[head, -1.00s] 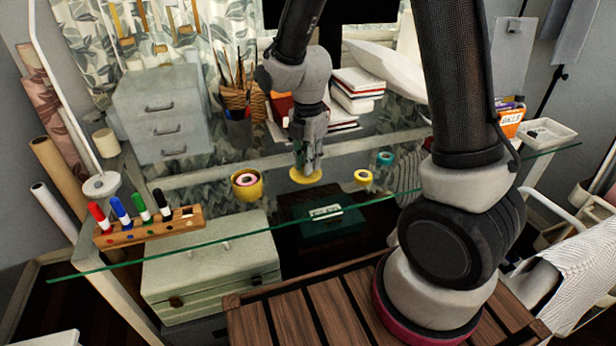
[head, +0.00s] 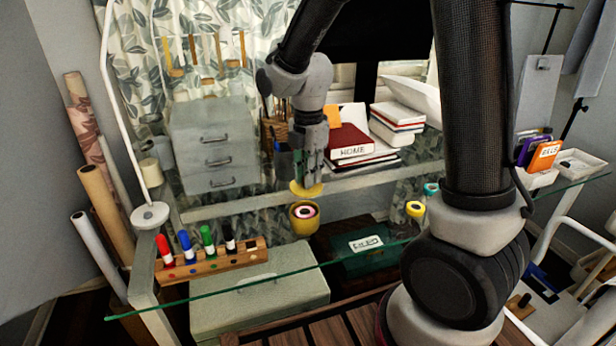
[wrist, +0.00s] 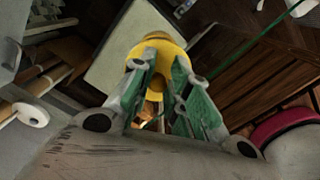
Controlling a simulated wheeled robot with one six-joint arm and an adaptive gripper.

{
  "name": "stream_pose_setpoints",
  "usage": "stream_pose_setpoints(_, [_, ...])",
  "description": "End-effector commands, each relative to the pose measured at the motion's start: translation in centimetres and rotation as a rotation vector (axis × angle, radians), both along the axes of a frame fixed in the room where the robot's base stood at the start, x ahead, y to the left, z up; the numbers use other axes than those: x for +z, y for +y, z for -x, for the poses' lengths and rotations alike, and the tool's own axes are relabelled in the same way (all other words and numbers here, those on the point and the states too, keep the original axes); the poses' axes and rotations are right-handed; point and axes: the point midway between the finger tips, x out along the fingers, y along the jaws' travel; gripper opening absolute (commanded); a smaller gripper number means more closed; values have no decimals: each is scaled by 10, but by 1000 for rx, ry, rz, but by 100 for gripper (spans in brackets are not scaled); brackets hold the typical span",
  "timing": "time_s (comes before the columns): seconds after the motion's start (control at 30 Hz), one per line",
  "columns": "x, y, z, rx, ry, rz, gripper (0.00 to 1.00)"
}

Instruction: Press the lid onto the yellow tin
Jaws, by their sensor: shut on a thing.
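The yellow tin (head: 304,225) stands open on the glass tabletop, with a pink-and-white roll visible inside it. My gripper (head: 308,180) points down and is shut on the round yellow lid (head: 300,190). In the head view the lid shows just above the tin's far rim and looks tilted. I cannot tell whether lid and tin touch. In the wrist view yellow (wrist: 160,48) shows beyond and between my green-padded fingers (wrist: 165,90); they hide part of it, and lid and tin are hard to tell apart there.
A marker rack (head: 215,262) stands left of the tin. Yellow (head: 415,209) and teal (head: 431,188) tape rolls lie to the right. Books (head: 350,148) and a grey drawer unit (head: 212,150) stand behind. The glass edge (head: 250,288) runs in front.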

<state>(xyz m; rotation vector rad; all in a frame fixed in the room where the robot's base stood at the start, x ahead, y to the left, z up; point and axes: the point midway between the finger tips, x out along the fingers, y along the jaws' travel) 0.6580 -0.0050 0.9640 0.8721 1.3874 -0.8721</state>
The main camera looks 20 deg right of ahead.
Motion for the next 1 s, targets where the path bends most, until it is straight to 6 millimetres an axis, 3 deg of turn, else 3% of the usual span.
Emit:
stream_pose_setpoints(0.27, [-10,-2,4,0,21,8,0])
stream_pose_setpoints(0.7, [-53,-2,4,0,20,7,0])
stream_pose_setpoints(1.0, [-64,-2,4,0,19,7,0])
